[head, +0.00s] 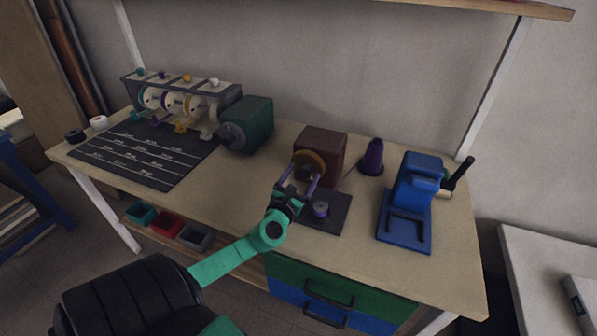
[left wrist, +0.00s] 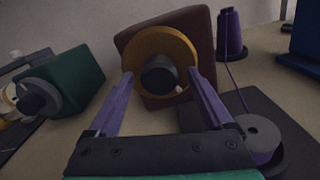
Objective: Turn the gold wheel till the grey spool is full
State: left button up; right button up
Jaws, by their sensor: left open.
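The gold wheel (head: 309,161) is a ring with a dark hub on the front of a brown box (head: 325,144). It also shows in the left wrist view (left wrist: 151,42). My left gripper (head: 299,178) is open and empty in front of the wheel. In the left wrist view its purple fingers (left wrist: 161,74) stand to either side of the hub, by the lower rim; I cannot tell whether they touch it. The grey spool (left wrist: 258,127) stands on a dark mat, right of my gripper, with purple thread below its grey top. It also shows in the head view (head: 321,207). My right gripper is out of view.
A purple thread cone (head: 373,157) stands behind, its thread running to the spool. A blue device (head: 412,195) with a black lever is at right. A green box (head: 248,124) and a thread rack (head: 182,98) are at left. The front bench edge is clear.

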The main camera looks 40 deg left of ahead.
pick_arm(q)
jog(key=b+v, duration=0.2)
jog(key=v, duration=1.2)
jog(key=shift+s+d+f, duration=0.1)
jog(key=shift+s, duration=0.15)
